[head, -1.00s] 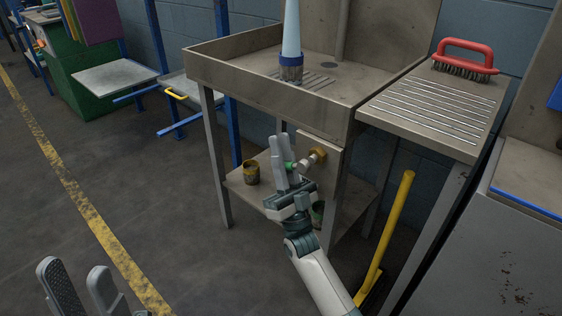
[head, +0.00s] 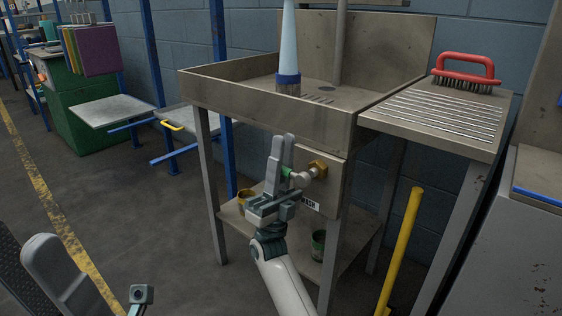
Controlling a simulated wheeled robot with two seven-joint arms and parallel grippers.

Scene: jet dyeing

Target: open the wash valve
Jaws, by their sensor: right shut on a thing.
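The wash valve has a brass body (head: 318,168), a pale metal stem (head: 301,180) and a green handle tip (head: 286,173). It sticks out of the grey panel under the sink, above a label (head: 311,204) of which "ASH" is readable. My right gripper (head: 283,152) points up beside the panel and is shut on the valve's green handle, with its fingers hiding part of it. My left gripper (head: 30,262) is at the lower left edge, partly cut off. Its fingers stand apart with nothing between them, far from the valve.
The metal sink (head: 270,113) holds a blue-and-white upright brush (head: 289,50). A red-handled brush (head: 466,70) lies on the ridged drainboard (head: 430,122). Tins stand on the shelf below, one green (head: 318,243). A yellow pole (head: 402,250) leans at the right. The floor at left is clear.

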